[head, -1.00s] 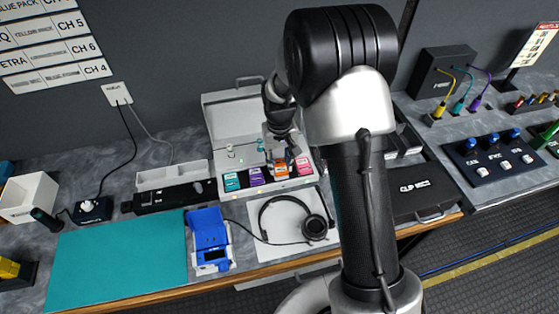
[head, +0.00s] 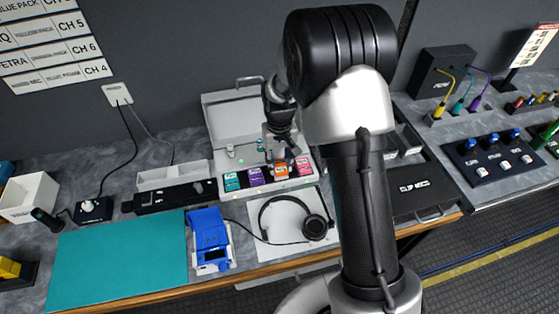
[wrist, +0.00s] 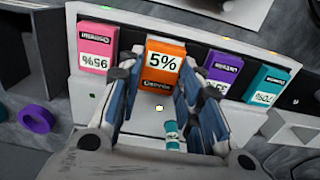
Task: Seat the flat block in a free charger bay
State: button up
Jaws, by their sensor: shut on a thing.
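My gripper (wrist: 158,92) has its fingers on either side of an orange flat block (wrist: 167,57) marked 5% and is shut on it. The orange block (head: 283,173) stands in a row in a pale slotted unit (head: 263,188) at the front of an open grey case. A pink block (wrist: 97,44) marked 95% is on one side of it. A purple block (wrist: 222,72) and a teal block (wrist: 266,84) are on the other. In the head view, my gripper (head: 280,157) is over the row. I cannot tell whether the orange block's lower end is clear of its slot.
A black strip (head: 165,198) with a pale tray (head: 172,178) behind it lies left of the case. Headphones (head: 315,227) and a blue device (head: 209,240) are in front. The teal mat (head: 120,262) is bare. A black case (head: 410,190) stands at the right.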

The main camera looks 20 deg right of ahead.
aim_at(280, 166)
jog(key=shift+f+b, duration=0.5)
jog(key=shift+f, duration=0.25)
jog(key=o, duration=1.2)
notch_tip(280, 166, up, 12)
jog(key=shift+r, duration=0.1)
dwell(0.3)
